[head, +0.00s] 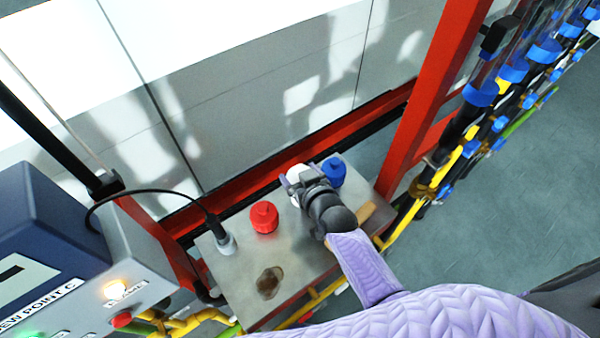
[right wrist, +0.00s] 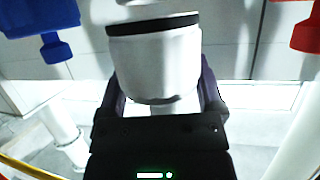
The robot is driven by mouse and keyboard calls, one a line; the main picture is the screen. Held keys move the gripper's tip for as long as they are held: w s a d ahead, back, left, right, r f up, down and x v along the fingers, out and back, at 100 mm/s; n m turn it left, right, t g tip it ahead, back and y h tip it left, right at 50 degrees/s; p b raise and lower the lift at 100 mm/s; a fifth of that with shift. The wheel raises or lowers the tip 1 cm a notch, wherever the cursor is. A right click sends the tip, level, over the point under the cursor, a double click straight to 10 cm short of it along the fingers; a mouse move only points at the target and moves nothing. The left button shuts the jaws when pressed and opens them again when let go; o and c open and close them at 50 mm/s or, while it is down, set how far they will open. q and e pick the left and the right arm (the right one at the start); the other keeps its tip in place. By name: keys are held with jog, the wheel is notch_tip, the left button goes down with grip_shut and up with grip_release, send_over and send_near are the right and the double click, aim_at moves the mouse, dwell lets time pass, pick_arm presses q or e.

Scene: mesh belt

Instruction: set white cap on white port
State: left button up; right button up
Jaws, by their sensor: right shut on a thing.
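The white cap (head: 296,173) is at the back of the metal plate (head: 243,268), between the red cap (head: 264,217) and the blue cap (head: 333,171). My right gripper (head: 301,186) is shut on it, with a finger on either side. The right wrist view shows the white cap (right wrist: 155,60) upright between the fingers of my right gripper (right wrist: 160,98), with a black band near its top and a narrower white part below. The white port is not clearly visible, and I cannot tell whether the cap touches it. My left gripper is not in view.
A grey connector (head: 226,243) with a black cable stands left of the red cap. A brown patch (head: 270,282) lies on the plate's front. A control box (head: 120,285) is at left. A red post (head: 432,100) and pipes with blue fittings (head: 481,93) are at right.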

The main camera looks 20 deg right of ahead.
dwell(0.3)
jog(key=shift+f+b, duration=1.15)
jog(key=shift+f, duration=0.3)
jog(key=o, duration=1)
notch_tip(320, 180, up, 9)
jog(key=p, duration=0.3)
jog(key=shift+r+p, duration=0.35)
jog(key=shift+r, duration=0.2)
jog(key=shift+f, duration=0.1)
